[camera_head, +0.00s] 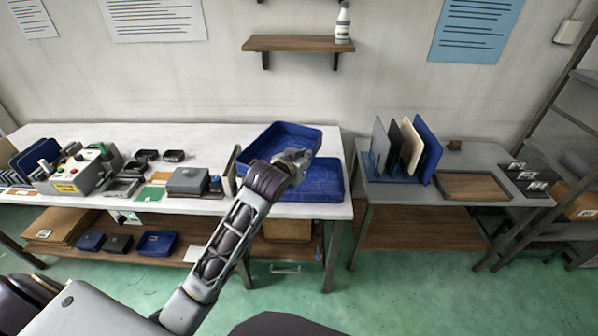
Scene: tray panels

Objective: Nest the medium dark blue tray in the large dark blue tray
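Two dark blue trays are at the right end of the white table. One tray (268,141) is turned at an angle and looks tilted, behind and left of the other. The other tray (325,184) lies nearer the front edge, and the two overlap in the view. I cannot tell for sure which is the medium one or whether they touch. My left gripper (299,158) is over the place where they overlap, at the angled tray's front right rim. Its fingers are too small to tell whether they grip that rim. My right gripper is not in view.
Left of the trays stand an upright beige panel (232,172), a grey box (188,181) and a control box (75,172). A grey table (400,193) on the right holds a rack with upright panels (427,150) and a brown tray (480,186). A wall shelf (290,43) is above.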

